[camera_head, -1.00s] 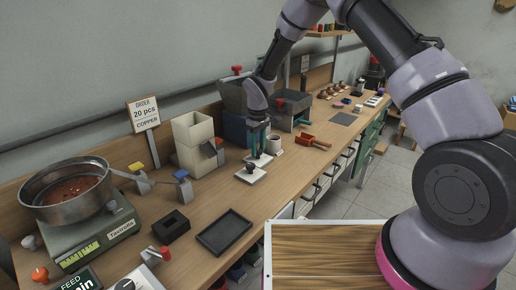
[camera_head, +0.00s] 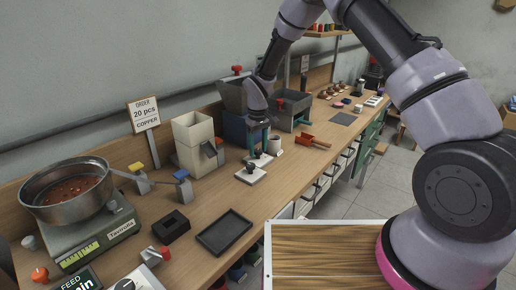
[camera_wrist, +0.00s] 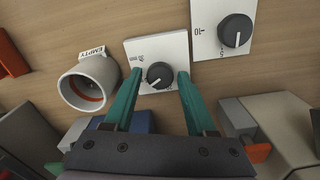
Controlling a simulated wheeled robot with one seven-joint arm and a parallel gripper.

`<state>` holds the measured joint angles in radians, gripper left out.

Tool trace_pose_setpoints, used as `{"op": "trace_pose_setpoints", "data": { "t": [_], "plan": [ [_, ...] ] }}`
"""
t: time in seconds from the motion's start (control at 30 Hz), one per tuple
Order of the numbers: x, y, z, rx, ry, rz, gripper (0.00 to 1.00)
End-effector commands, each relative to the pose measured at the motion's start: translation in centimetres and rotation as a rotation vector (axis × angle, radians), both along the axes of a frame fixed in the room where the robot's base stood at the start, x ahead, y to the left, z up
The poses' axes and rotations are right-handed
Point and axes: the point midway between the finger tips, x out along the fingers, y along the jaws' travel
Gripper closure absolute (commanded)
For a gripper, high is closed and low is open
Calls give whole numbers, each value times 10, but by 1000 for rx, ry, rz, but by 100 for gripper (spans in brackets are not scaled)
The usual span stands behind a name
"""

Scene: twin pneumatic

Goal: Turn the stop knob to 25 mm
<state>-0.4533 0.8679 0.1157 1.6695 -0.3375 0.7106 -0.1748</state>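A dark round knob (camera_wrist: 159,76) with a pale pointer line sits on a white plate (camera_wrist: 140,52) marked "mm"; its numbers are too small or hidden to read. The pointer slants toward the lower left in the wrist view. My gripper (camera_wrist: 160,74) has its two teal fingers on either side of this knob, with narrow gaps that look open. In the head view my gripper (camera_head: 258,145) reaches down over the far one of two small white plates, partly hiding its knob.
A second dark knob (camera_wrist: 235,31) on a white plate marked 5 and 10 stands close by. A cup labelled EMPTY (camera_wrist: 91,82) is beside the mm plate. A red-ended scoop (camera_head: 308,140), a black tray (camera_head: 224,233) and a beige hopper (camera_head: 193,145) are around on the bench.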

Motion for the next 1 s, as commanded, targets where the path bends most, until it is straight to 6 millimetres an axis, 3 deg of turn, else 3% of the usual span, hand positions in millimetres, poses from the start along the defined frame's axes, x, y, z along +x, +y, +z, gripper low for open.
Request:
{"op": "trace_pose_setpoints", "data": {
  "t": [0.43,0.8,1.0],
  "plan": [
    [0,0,7,1,-1,0,28],
    [1,0,77,1,-3,0,28],
    [0,0,102,1,-2,0,28]
  ]
}}
